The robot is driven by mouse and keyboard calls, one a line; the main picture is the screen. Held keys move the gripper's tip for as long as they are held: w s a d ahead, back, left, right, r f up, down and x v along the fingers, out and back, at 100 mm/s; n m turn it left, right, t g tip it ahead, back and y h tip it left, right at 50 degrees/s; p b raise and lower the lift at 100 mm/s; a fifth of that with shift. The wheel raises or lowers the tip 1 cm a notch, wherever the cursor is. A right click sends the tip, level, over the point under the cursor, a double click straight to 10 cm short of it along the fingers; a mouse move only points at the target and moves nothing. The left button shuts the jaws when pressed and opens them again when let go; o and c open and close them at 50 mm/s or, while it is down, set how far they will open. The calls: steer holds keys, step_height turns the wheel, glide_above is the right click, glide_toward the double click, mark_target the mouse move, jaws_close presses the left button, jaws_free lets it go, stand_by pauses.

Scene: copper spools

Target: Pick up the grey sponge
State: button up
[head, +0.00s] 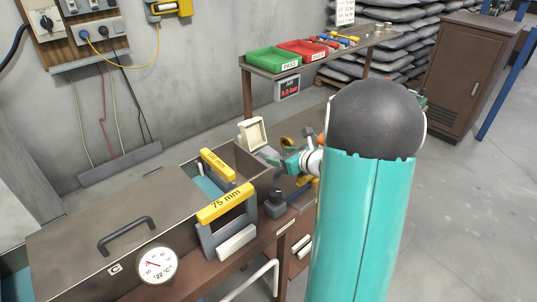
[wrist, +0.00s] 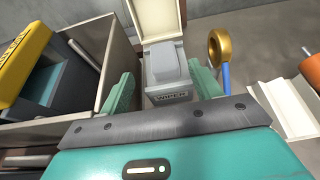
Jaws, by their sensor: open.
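The grey sponge (wrist: 170,68) appears as a light grey block in a small box labelled WIPER (wrist: 172,97), whose cream lid (wrist: 155,18) stands open behind it. In the wrist view my gripper (wrist: 163,76) is open, with one green finger on each side of the sponge and box. I cannot tell whether the fingers touch either. In the head view the cream lid (head: 253,133) shows at the back of the bench and my gripper (head: 280,160) is just in front of it. The sponge itself is not clearly visible there, partly hidden by my gripper.
A yellow-topped block marked 75 mm (head: 226,205) and another yellow-topped block (head: 217,164) stand left of my gripper. A metal case with a handle (head: 126,232) lies further left.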

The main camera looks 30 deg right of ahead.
mark_target(271, 152)
steer(key=x, duration=0.7)
steer(key=shift+w+d, duration=0.2)
steer(key=shift+d, duration=0.05)
steer(key=shift+s, duration=0.1)
steer(key=c, duration=1)
